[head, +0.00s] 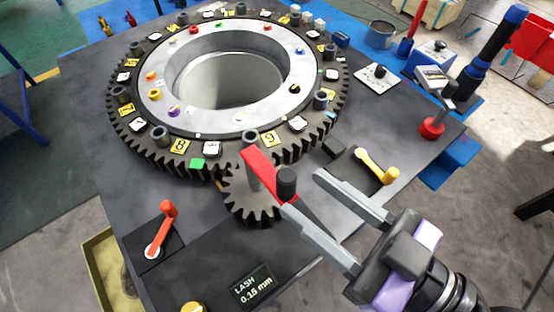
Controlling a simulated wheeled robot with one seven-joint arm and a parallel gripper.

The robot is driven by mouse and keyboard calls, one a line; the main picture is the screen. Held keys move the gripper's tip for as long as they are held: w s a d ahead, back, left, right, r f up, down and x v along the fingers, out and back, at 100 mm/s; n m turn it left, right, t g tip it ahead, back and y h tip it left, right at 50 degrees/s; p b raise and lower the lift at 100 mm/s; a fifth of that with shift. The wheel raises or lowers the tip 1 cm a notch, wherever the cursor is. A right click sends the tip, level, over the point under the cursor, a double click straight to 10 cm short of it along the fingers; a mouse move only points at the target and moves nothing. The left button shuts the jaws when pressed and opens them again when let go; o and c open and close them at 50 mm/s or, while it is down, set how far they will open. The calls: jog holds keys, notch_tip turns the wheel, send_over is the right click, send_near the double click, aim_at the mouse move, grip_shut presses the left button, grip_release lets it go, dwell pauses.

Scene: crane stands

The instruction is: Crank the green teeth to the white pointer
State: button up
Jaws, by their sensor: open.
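The large dark ring gear (150,155) lies flat on a dark table, with numbered yellow tags on its rim. A green patch (197,163) sits on its near side, left of the small pinion gear (252,205). I cannot make out the white pointer for certain. A red crank arm (258,165) stands over the pinion and carries an upright black knob (287,182). My gripper (302,193) is open and empty. Its fingertips are close to the knob, one near the knob's lower side and one to its right; I cannot tell whether they touch it.
A sign reading LASH 0.15 mm (252,286) is at the front.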

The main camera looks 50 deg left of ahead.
aim_at(270, 180)
jog(key=shift+s+a+r, duration=0.1)
jog(key=shift+s+a, duration=0.05)
jog(key=shift+a, duration=0.15)
jog(key=shift+s+a+p, duration=0.2)
jog(key=shift+a+p, duration=0.15)
jog(key=shift+a, duration=1.4)
jog(key=shift+s+a+p, duration=0.2)
jog(key=shift+a+p, duration=0.15)
jog(key=shift+a, duration=1.4)
grip_shut()
